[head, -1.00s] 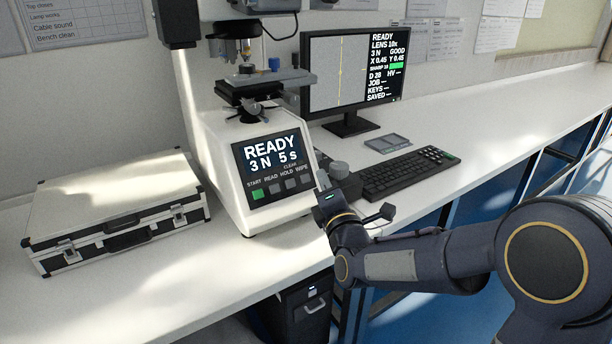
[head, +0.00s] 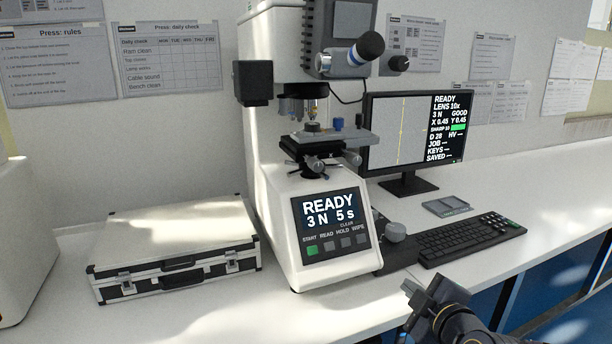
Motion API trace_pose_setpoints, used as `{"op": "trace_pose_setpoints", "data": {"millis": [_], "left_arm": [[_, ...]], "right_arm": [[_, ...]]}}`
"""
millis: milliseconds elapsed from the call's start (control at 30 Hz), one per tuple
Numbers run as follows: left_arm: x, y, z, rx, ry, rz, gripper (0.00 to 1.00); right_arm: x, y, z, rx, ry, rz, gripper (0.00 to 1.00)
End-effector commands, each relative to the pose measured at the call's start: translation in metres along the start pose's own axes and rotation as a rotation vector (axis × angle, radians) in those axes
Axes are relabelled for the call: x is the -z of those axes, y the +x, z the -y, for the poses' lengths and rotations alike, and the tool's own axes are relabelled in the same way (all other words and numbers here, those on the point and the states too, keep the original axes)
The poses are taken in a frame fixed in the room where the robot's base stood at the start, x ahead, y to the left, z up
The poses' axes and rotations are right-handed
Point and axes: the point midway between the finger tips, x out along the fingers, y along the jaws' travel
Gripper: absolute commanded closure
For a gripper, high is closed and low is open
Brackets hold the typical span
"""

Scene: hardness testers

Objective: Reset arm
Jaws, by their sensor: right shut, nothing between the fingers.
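My right gripper (head: 413,300) shows at the bottom right of the head view, over the front edge of the bench and apart from everything on it. It is shut and empty. My left gripper is out of the picture. The white hardness tester (head: 272,185) stands behind and to the left of the right gripper. Its screen (head: 327,217) reads READY, 3 N, 5 s, above a green START button (head: 312,250) and several grey buttons.
A silver case (head: 175,245) lies left of the tester. A knob (head: 396,232), black keyboard (head: 470,240), small grey pad (head: 446,206) and monitor (head: 415,130) stand right of it. The bench top (head: 560,190) is clear at the far right.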

Motion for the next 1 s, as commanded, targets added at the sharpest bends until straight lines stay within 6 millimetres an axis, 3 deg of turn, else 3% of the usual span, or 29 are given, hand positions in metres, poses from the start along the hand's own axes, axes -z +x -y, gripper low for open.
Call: {"op": "trace_pose_setpoints", "data": {"millis": [33,200,600,633,700,1000], "left_arm": [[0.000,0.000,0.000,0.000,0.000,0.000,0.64],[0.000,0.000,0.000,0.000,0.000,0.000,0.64],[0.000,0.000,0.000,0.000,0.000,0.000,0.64],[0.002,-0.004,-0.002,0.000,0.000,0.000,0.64],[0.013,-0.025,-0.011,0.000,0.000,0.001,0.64],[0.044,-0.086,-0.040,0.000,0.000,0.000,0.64]], "right_arm": [[-0.008,-0.024,0.009,0.072,0.174,0.024,1.00],[-0.025,-0.093,0.061,0.301,0.680,0.183,1.00],[-0.047,-0.209,0.149,0.451,1.339,0.668,1.00],[-0.045,-0.215,0.149,0.450,1.367,0.697,1.00],[-0.030,-0.219,0.128,0.456,1.356,0.688,1.00],[0.010,-0.240,0.070,0.457,1.354,0.685,1.00]]}}
